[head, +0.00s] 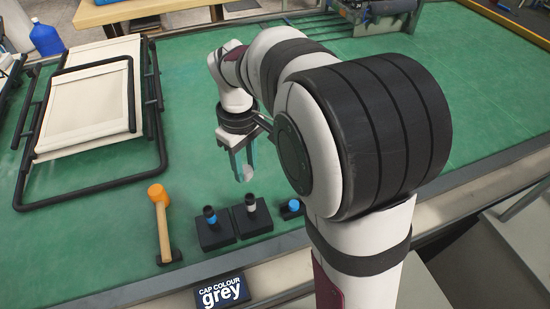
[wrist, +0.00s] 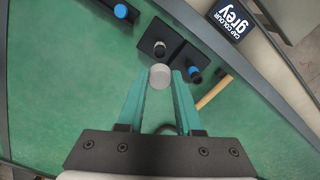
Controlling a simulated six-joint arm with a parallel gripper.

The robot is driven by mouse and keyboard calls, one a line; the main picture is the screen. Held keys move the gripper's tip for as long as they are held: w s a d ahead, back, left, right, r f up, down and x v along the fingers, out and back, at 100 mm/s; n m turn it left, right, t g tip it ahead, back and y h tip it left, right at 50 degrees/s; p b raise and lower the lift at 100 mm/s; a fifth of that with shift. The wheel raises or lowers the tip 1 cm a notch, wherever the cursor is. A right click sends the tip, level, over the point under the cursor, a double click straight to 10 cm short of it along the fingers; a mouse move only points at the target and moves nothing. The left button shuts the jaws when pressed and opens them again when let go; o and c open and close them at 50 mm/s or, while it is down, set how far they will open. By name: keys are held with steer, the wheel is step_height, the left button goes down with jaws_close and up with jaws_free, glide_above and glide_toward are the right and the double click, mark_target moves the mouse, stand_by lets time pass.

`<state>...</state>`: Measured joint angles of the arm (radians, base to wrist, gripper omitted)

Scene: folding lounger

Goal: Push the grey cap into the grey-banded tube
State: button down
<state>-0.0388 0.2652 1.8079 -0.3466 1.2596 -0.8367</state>
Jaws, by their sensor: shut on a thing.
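My gripper (head: 241,162) is shut on the light grey cap (wrist: 160,77), which sits between the fingertips. The cap also shows in the head view (head: 247,174), above the green table. The grey-banded tube (head: 250,202) stands upright in a black block, nearer the table's front edge than my gripper. In the wrist view the grey-banded tube (wrist: 159,48) is just beyond the cap, and the two are apart. The blue-banded tube (head: 210,215) stands in another black block to its left.
A blue-ended black piece (head: 292,208) lies right of the blocks. An orange-headed mallet (head: 163,226) lies to their left. A sign reading "cap colour grey" (head: 222,292) is at the front edge. A folding lounger frame (head: 88,110) fills the left; green table is clear between.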

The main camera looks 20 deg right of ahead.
mark_target(246, 170)
steer(key=shift+f, duration=2.9)
steer(key=shift+f, duration=0.2)
steer(key=shift+f, duration=0.4)
steer(key=shift+f, duration=0.5)
steer(key=c, duration=0.5)
jaws_free()
step_height(246, 170, up, 16)
steer(key=shift+f, duration=0.1)
